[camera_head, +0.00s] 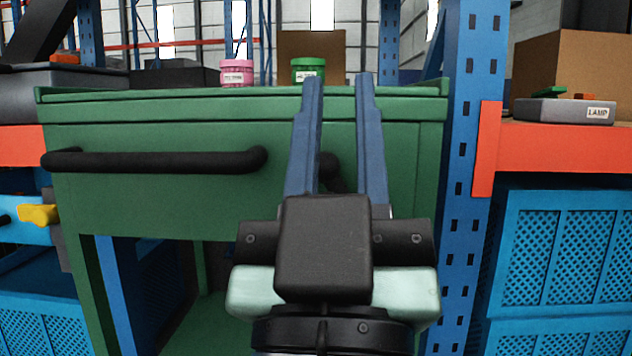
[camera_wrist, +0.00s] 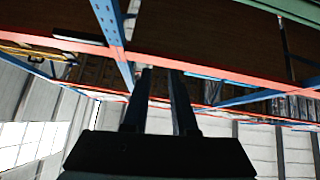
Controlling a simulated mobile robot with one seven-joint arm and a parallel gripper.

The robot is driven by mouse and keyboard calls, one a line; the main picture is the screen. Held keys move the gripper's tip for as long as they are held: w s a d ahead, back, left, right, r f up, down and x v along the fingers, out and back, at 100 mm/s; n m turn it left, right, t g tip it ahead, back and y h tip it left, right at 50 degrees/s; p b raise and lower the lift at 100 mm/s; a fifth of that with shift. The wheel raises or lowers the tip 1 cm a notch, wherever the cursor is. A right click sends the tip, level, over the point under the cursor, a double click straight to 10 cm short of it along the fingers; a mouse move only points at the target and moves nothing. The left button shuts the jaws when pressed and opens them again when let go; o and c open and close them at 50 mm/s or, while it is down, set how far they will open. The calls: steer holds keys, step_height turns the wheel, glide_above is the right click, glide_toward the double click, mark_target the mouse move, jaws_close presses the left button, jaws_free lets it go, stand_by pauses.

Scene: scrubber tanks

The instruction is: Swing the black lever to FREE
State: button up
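My gripper (camera_head: 337,80) points up and away in front of a green cabinet (camera_head: 180,200). Its two blue fingers are apart with nothing between the tips. The fingers also show apart in the wrist view (camera_wrist: 160,75). A long black bar handle (camera_head: 155,161) runs across the cabinet front, left of my fingers. A dark curved part (camera_head: 332,172) shows between the fingers, mostly hidden by them; I cannot tell if it is a lever. No FREE marking is readable. I cannot tell for sure which part is the black lever.
A pink jar (camera_head: 237,74) and a green jar (camera_head: 308,70) stand on the cabinet. A blue rack post (camera_head: 465,150) rises close on the right. A grey box labelled LAMP (camera_head: 565,110) sits on the right shelf. A yellow knob (camera_head: 38,215) is at left.

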steer(key=w+n+p, duration=0.1)
steer(key=p, duration=0.1)
steer(key=w+a+g+p, duration=0.1)
steer(key=p, duration=0.1)
steer(key=w+n+g+p, duration=0.1)
steer(key=w+p, duration=0.1)
steer(key=shift+w+a+n+h, duration=0.1)
steer(key=shift+a+n+h, duration=0.1)
steer(key=shift+n+h, duration=0.15)
jaws_close()
steer(key=a+f+n+g+p, duration=0.6)
steer(key=n+p, duration=1)
steer(key=p, duration=0.7)
steer(key=shift+s+a+f+p, duration=0.4)
steer(key=shift+a+f, duration=0.35)
steer(key=shift+f, duration=0.45)
